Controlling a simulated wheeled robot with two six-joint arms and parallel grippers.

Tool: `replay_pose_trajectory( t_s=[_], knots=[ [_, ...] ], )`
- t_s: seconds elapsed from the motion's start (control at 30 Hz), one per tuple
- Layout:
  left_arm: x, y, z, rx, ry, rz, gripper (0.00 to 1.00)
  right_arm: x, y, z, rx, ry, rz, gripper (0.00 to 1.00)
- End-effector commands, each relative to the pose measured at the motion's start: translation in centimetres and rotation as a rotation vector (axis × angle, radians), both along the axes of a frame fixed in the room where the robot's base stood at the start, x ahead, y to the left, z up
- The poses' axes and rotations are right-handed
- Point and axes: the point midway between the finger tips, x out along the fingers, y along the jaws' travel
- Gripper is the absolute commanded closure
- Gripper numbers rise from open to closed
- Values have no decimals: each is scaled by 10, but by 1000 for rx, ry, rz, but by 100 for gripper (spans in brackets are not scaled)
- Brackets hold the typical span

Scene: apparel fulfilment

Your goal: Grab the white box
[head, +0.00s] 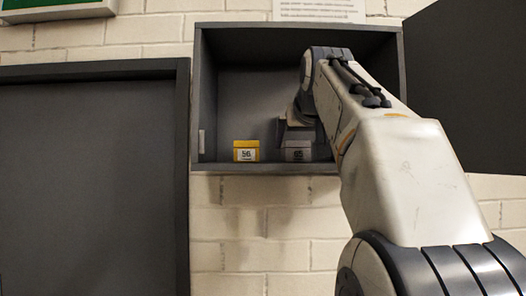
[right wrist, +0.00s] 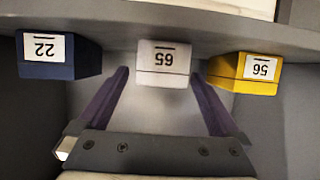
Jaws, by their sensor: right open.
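The white box (right wrist: 163,77), labelled 65, stands in the open wall cabinet and appears upside down in the right wrist view. In the head view the white box (head: 298,155) looks grey in shadow, partly covered by my right gripper. My right gripper (head: 297,126) is inside the cabinet, close to the box. In the right wrist view its two purple-grey fingers (right wrist: 160,84) are spread and empty, with one tip on each side of the box's outline. I cannot tell whether the tips reach alongside it. My left gripper is not in view.
A yellow box (head: 246,144) labelled 56 stands beside the white one. A dark blue box (right wrist: 75,67) labelled 22 stands on its other side, hidden in the head view. The cabinet (head: 198,100) walls enclose my gripper; its dark door (head: 470,90) hangs open at right.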

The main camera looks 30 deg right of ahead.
Motion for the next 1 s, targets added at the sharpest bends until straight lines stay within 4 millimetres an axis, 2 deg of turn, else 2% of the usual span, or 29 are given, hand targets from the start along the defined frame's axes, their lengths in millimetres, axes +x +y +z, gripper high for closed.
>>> replay_pose_trajectory(
  t_s=[0.27, 0.4, 0.67, 0.7, 0.87, 0.9, 0.93, 1.0],
  knots=[
    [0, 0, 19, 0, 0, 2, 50, 28, -13, -8, 2, 3, 1, 0],
    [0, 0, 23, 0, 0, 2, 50, 42, -20, -16, 0, 1, 2, 0],
    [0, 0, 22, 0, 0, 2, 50, 46, -20, -19, -2, -2, 4, 0],
    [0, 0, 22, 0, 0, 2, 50, 46, -20, -19, -1, -2, 4, 4],
    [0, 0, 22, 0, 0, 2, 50, 46, -20, -19, -1, -2, 4, 65],
    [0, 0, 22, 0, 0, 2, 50, 46, -20, -19, -1, -2, 4, 80],
    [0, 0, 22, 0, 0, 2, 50, 46, -20, -18, -2, -2, 4, 83],
    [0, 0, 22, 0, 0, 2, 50, 46, -20, -18, -2, -2, 4, 83]
  ],
)
